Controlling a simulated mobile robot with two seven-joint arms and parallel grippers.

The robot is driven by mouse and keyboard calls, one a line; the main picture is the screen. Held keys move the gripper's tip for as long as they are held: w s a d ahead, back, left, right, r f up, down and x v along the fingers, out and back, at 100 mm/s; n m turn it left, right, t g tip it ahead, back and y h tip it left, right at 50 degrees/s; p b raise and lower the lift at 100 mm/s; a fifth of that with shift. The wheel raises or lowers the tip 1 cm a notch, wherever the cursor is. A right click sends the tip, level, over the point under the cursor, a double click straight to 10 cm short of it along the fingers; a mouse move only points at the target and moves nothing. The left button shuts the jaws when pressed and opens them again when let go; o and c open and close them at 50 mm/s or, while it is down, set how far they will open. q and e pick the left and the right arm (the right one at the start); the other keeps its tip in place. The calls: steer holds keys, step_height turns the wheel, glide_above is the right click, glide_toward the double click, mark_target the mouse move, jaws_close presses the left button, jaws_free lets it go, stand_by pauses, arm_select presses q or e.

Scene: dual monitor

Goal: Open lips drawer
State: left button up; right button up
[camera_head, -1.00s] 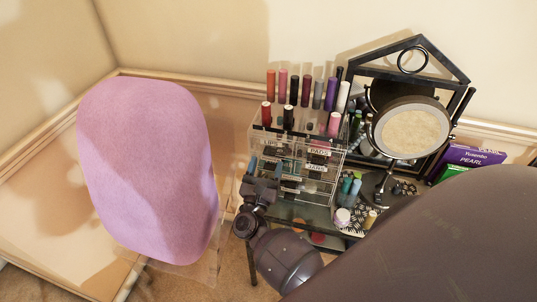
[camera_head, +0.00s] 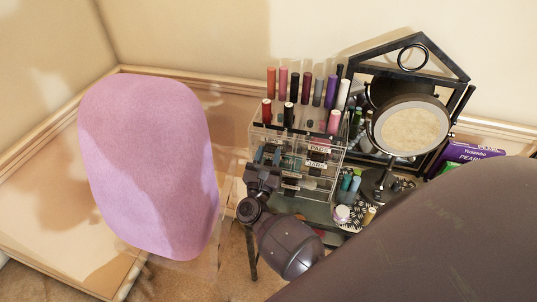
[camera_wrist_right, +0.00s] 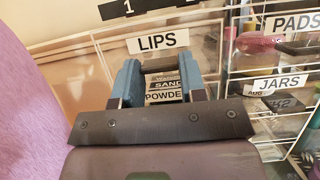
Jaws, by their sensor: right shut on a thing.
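The clear organizer (camera_head: 322,184) stands on the dark table and has labelled drawers. In the right wrist view the LIPS label (camera_wrist_right: 157,42) sits just above a dark drawer handle (camera_wrist_right: 160,63). My right gripper (camera_head: 265,158) is at the left column of drawers; in the wrist view its blue fingers (camera_wrist_right: 158,72) are shut on the LIPS drawer handle. Printed labels reading SAND and POWDER show between the fingers. In the head view the gripper hides the LIPS label. I cannot tell how far the drawer stands out. My left gripper is not in view.
The PADS (camera_wrist_right: 296,23) and JARS (camera_wrist_right: 279,84) drawers are right of the LIPS drawer. Lipsticks (camera_head: 306,89) stand on top of the organizer. A round mirror (camera_head: 411,128) stands at right, with small jars (camera_head: 342,214) below. A purple chair back (camera_head: 148,165) is close at left.

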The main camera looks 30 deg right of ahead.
steer(key=s+a+b, duration=0.1)
steer(key=s+a, duration=0.2)
steer(key=s+a+b, duration=0.1)
steer(key=s+a, duration=0.1)
steer(key=a, duration=0.1)
steer(key=s+a+b, duration=0.1)
steer(key=s+a, duration=0.2)
steer(key=a, duration=0.1)
steer(key=shift+s+f, duration=0.15)
steer(key=shift+s, duration=0.15)
jaws_close()
steer(key=shift+s+a, duration=0.15)
steer(key=shift+a, duration=0.05)
steer(key=o, duration=0.7)
jaws_free()
steer(key=o, duration=0.4)
steer(key=shift+o, duration=0.2)
steer(key=shift+d, duration=0.15)
